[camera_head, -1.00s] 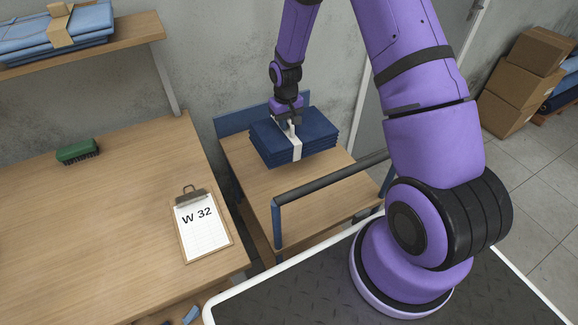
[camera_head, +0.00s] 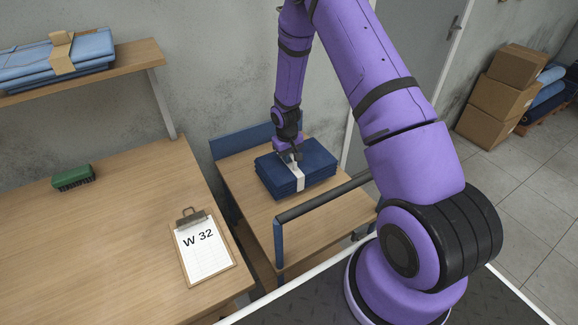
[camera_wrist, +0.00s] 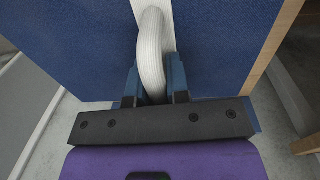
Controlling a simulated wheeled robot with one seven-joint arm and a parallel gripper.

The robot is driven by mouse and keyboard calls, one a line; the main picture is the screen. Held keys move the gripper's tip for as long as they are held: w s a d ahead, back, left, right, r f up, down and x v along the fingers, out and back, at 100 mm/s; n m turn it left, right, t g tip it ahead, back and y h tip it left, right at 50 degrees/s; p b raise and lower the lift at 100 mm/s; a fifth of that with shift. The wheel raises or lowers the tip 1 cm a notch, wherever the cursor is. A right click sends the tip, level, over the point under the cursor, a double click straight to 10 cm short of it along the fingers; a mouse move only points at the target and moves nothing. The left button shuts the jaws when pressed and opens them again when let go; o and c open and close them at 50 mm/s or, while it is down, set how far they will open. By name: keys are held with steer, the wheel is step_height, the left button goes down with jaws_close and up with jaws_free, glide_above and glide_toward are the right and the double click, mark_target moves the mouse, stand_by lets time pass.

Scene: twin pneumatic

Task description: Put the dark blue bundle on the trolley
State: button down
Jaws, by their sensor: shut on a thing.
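The dark blue bundle (camera_head: 312,172) is a stack of folded cloth with a white band around it. It is at the wooden top of the trolley (camera_head: 262,219), which has a blue end panel and a dark push bar. I cannot tell whether it rests fully on the top or hangs just above it. My gripper (camera_head: 291,155) is above the bundle, shut on its white strap. In the wrist view the strap loop (camera_wrist: 152,55) runs between my fingers, with the blue cloth (camera_wrist: 225,40) behind. The fingertips are partly hidden.
A workbench (camera_head: 110,230) stands left of the trolley, with a clipboard (camera_head: 204,250) marked W 32 and a green brush (camera_head: 73,177). A shelf (camera_head: 130,58) above holds light blue cloth. Cardboard boxes (camera_head: 495,105) stand at the right by the wall.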

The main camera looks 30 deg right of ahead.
steer(key=shift+f, duration=2.05)
steer(key=c, duration=1.1)
jaws_free()
